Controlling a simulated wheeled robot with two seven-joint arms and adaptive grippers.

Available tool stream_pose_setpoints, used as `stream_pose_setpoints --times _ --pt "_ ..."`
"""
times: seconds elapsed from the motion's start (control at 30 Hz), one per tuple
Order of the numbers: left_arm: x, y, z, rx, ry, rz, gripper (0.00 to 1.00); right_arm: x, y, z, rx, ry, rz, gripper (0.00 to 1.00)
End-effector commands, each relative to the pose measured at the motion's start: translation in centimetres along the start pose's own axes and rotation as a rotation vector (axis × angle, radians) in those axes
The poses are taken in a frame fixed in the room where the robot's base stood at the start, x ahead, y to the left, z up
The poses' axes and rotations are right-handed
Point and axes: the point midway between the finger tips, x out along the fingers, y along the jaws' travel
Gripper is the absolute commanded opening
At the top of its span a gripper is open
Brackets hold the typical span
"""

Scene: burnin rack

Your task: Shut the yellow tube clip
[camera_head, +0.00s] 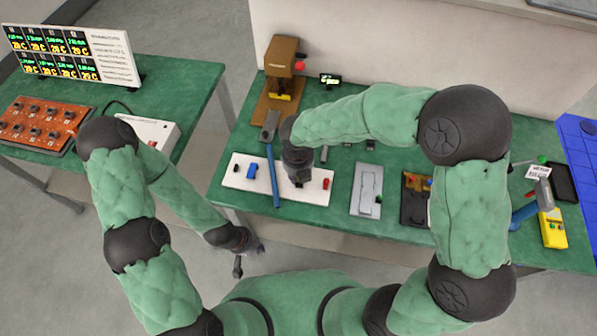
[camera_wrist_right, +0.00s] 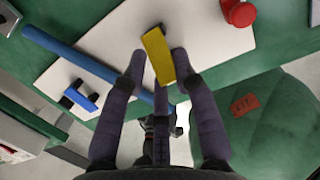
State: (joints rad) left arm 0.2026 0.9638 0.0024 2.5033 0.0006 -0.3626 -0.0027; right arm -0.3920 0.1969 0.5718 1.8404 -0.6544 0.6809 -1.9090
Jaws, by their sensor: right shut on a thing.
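The yellow tube clip (camera_wrist_right: 158,55) shows as a yellow block between the fingers of my right gripper (camera_wrist_right: 158,62) in the right wrist view. The fingers are closed on its two sides, above the white board (camera_wrist_right: 105,42). In the head view my right gripper (camera_head: 298,181) points down over the white board (camera_head: 316,197) and hides the yellow clip. Whether the clip itself is shut cannot be told. My left gripper (camera_head: 246,260) hangs low off the table's front edge, with its fingers apart and empty.
On the board are a blue clip (camera_head: 251,171) and a red piece (camera_head: 326,184). A blue bar (camera_head: 273,178) lies across the board left of my right gripper. A grey plate (camera_head: 367,188) lies to the right. A brown press (camera_head: 281,62) stands behind.

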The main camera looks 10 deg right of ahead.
Motion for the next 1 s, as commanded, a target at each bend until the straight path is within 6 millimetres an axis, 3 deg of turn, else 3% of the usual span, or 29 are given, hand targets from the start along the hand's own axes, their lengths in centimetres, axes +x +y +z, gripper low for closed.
stream_pose_setpoints --times 0.03,0.23,0.77,0.8,0.83,1.0 --pt "0.8 -0.3 0.0 0.0 0.0 0.0 0.0 0.8 -0.6 -0.7 -0.008 -0.012 -0.019 0.0" --pt "1.8 -0.6 -0.1 0.0 0.0 0.0 0.0 0.9 -0.7 -0.9 -0.007 -0.078 -0.02 0.0" --pt "2.0 -0.7 -0.1 0.0 0.0 0.0 0.0 0.9 -0.7 -1.0 -0.005 -0.101 -0.022 0.0" --pt "2.0 -0.7 -0.1 0.0 0.0 0.0 0.0 0.9 -0.7 -1.0 -0.006 -0.101 -0.022 0.38" --pt "2.0 -0.7 -0.1 0.0 0.0 0.0 0.0 0.9 -0.7 -1.0 -0.006 -0.101 -0.022 0.45" --pt "2.0 -0.7 -0.1 0.0 0.0 0.0 0.0 0.7 -0.5 -0.9 -0.004 -0.105 -0.016 0.45"
